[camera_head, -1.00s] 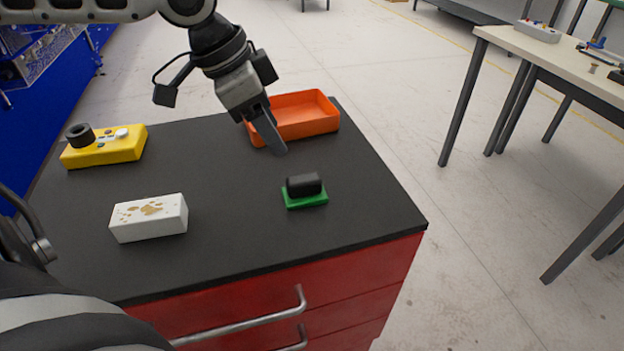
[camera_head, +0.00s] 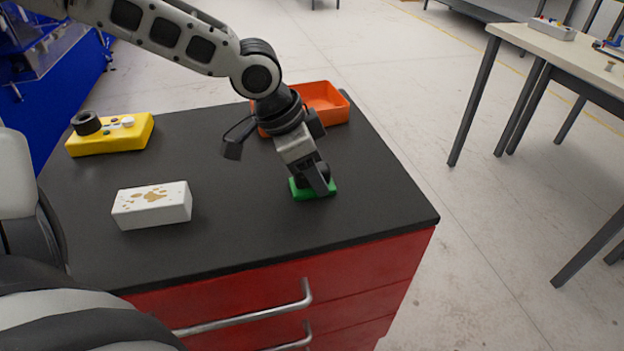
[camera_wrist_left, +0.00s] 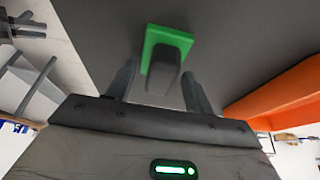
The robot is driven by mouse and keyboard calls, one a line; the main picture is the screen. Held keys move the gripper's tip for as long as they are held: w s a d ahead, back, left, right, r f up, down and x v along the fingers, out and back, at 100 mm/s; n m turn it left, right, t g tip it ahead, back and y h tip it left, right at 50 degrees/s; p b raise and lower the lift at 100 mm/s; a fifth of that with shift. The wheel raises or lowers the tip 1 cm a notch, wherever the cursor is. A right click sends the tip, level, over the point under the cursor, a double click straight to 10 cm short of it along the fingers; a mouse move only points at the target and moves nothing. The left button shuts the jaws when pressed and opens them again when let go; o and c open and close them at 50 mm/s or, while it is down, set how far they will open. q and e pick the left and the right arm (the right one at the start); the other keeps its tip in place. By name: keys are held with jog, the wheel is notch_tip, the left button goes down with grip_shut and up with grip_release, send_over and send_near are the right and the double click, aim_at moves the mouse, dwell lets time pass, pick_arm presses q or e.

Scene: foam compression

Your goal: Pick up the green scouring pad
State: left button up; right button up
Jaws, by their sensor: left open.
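The green scouring pad (camera_head: 300,192) lies on the dark top of the red cabinet, with a black handle block on it. In the head view my left gripper (camera_head: 319,186) is right over the pad and hides most of the handle. In the left wrist view the green pad (camera_wrist_left: 153,38) and its black handle (camera_wrist_left: 163,77) show ahead of my left gripper (camera_wrist_left: 158,84). Its two fingers are apart, one on each side of the handle. I cannot tell whether they touch it. My right gripper is not in view.
An orange tray (camera_head: 341,116) stands behind the pad and shows at the right in the left wrist view (camera_wrist_left: 280,98). A white block with brown spots (camera_head: 152,206) and a yellow control box (camera_head: 112,141) stand to the left. The cabinet top (camera_head: 250,225) is clear in front.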

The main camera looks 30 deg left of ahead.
aim_at(320, 167)
pick_arm(q)
jog(key=c, duration=1.1)
jog(key=shift+r, duration=0.15)
jog(key=shift+r, duration=0.25)
jog(key=r, duration=0.2)
jog(key=r+p, duration=0.1)
jog(key=shift+s+r, duration=0.35)
jog(key=shift+s+a+r, duration=0.35)
jog(key=shift+s+r, duration=1.1)
jog(key=shift+s, duration=0.75)
jog(key=shift+s+a+r, duration=0.4)
jog(key=shift+s+r, duration=1)
jog(key=shift+s, duration=0.8)
jog(key=shift+s+a+r, duration=0.35)
jog(key=shift+s+r, duration=1.1)
jog(key=shift+s, duration=0.75)
jog(key=shift+o, duration=0.7)
